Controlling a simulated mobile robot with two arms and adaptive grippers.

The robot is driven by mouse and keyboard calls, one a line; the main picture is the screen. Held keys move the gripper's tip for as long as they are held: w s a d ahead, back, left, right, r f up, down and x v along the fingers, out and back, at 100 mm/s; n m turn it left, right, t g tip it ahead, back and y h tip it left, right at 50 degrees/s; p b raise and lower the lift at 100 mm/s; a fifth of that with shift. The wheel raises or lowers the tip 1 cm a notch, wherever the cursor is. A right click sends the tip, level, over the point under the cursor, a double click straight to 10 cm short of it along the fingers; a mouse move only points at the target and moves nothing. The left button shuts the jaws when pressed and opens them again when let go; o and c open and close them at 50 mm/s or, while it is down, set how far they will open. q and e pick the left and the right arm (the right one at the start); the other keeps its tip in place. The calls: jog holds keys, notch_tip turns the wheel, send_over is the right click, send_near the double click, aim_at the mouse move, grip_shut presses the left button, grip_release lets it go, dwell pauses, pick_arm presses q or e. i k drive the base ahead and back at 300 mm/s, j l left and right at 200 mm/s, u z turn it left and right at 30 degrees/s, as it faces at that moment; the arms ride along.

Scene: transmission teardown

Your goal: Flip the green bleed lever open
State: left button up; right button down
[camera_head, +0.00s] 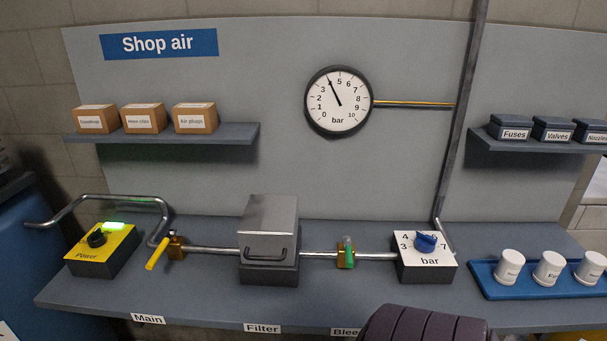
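The green bleed lever (349,258) sits on a small brass valve (341,261) in the pipe, between the filter box and the bar regulator. It looks short from here, and I cannot tell its exact angle. The "Bleed" label (344,331) is on the bench front below it, partly covered. Neither gripper can be made out in the head view, and nothing touches the lever.
A dark ribbed rounded shape (425,325) covers the bottom edge right of centre; I cannot tell whether it is mine. The filter box (270,228) stands left of the lever, the regulator (427,262) right. The gauge (338,101) needle points near 4. The yellow main lever (157,252) angles forward.

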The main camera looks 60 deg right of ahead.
aim_at(346, 240)
jog(key=z, duration=2.2)
